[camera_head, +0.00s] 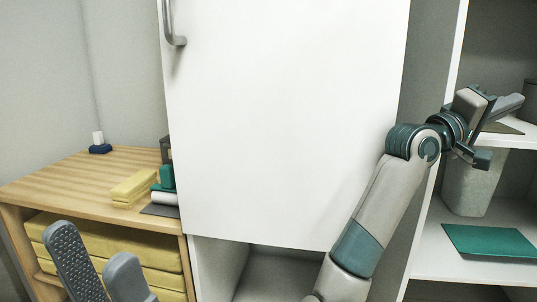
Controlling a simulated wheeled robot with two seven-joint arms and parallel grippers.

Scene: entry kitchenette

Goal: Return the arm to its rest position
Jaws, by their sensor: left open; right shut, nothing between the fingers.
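My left gripper (92,250) shows at the bottom left, its two grey fingers apart with nothing between them. It is in front of the wooden cabinet (75,180); its arm is out of view. My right arm (378,220) reaches up from the bottom middle and bends toward the open shelves on the right. My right gripper (485,112) is shut and empty, in front of the upper shelf. Whether it touches the shelf I cannot tell.
A white door panel (285,120) with a metal handle (173,25) fills the middle. A grey bin (474,186) and a green mat (490,241) are on the right shelf. Yellow blocks (134,186) and a white-and-blue object (99,143) stand on the wooden cabinet.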

